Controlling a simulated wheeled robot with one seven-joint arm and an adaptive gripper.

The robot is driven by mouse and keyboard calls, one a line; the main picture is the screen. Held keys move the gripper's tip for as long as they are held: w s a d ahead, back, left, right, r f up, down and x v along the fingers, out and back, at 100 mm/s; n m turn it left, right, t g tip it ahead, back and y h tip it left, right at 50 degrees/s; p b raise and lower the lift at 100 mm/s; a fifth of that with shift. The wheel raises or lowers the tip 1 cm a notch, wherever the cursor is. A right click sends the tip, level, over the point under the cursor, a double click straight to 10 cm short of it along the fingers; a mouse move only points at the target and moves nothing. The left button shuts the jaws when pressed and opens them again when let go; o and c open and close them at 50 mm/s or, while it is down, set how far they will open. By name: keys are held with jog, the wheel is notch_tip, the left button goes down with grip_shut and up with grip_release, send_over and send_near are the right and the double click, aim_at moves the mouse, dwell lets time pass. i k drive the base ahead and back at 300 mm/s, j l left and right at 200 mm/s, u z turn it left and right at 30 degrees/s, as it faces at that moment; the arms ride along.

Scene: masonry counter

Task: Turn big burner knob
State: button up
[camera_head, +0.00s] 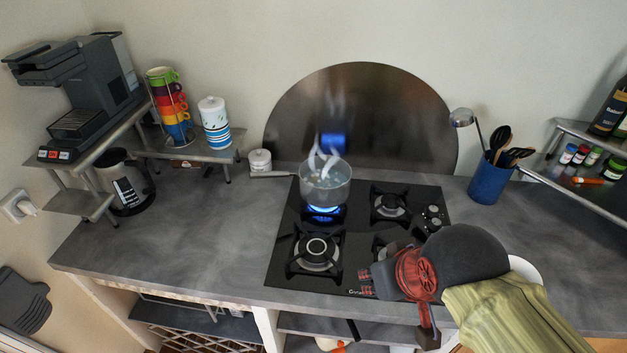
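The black gas cooktop (283,262) lies on the counter with several burners. Its small silver knobs (434,215) sit at the right edge; the lower ones are partly hidden behind my arm. The front-left burner (316,250) looks the largest and shows no flame. A pot of bubbling water (326,186) stands on the back-left burner, over a blue flame. My gripper (366,284), red and grey, is over the front edge of the cooktop, left of and nearer than the knobs, apart from them. Its fingertips are too small to tell open from shut.
A spice shelf (560,183) is far right. The left counter is mostly clear.

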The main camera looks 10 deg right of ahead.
aim_at(435, 223)
jog(key=z, duration=1.05)
